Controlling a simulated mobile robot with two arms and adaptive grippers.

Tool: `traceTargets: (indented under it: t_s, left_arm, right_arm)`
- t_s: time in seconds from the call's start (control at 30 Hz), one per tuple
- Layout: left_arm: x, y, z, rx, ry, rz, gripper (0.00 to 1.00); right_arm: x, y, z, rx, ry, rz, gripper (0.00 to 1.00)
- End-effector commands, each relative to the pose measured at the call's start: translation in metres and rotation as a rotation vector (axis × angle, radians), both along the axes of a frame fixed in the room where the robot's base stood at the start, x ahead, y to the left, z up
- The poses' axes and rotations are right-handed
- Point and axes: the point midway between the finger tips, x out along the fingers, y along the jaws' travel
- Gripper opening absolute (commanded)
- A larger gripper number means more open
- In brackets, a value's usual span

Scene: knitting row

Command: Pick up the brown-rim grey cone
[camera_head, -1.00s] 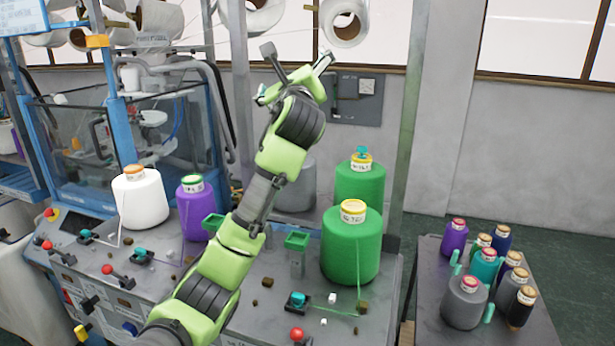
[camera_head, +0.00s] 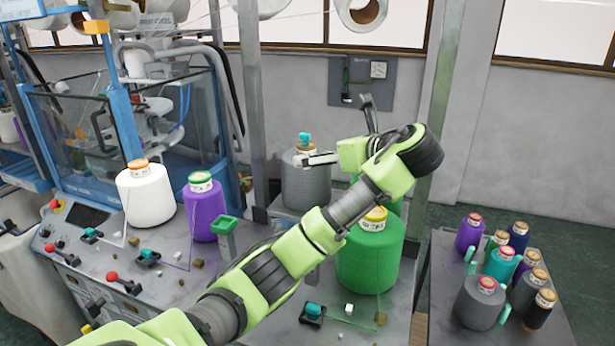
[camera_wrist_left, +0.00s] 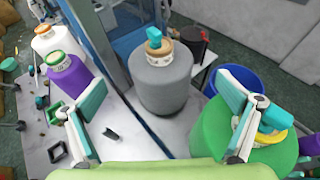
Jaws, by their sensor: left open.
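A grey cone with a brown rim and a teal piece on top (camera_head: 306,188) stands upright at the back of the machine table. In the left wrist view the same grey cone (camera_wrist_left: 160,82) is upright ahead of the fingers, near the middle. My left gripper (camera_head: 343,137) is above and to the right of this cone in the head view. In the left wrist view the gripper (camera_wrist_left: 158,108) is open, its fingers wide apart and nothing between them held. In the head view the cone's right side is close to the gripper and arm. My right gripper is not in view.
A green cone (camera_head: 368,262) stands under my arm, with another partly hidden behind it. White (camera_head: 146,198) and purple (camera_head: 205,212) cones stand left. A metal post (camera_head: 254,110) rises beside the grey cone. A side table (camera_head: 450,325) at right holds several cones.

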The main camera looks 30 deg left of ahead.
Motion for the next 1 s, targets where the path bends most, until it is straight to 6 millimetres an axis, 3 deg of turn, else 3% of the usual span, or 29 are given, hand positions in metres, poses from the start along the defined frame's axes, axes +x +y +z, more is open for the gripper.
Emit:
traceTargets:
  t_s: [0.47, 0.8, 1.0]
  left_arm:
    - [0.012, 0.026, -0.011, 0.0, -0.002, 0.001, 1.0]
    - [0.03, 0.065, -0.027, -0.002, 0.001, 0.003, 1.0]
    - [0.033, 0.07, -0.032, -0.002, -0.002, 0.0, 1.0]
  right_arm:
    - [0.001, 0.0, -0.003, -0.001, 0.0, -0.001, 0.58]
    - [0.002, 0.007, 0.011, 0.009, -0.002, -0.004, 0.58]
    - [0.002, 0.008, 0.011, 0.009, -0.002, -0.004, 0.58]
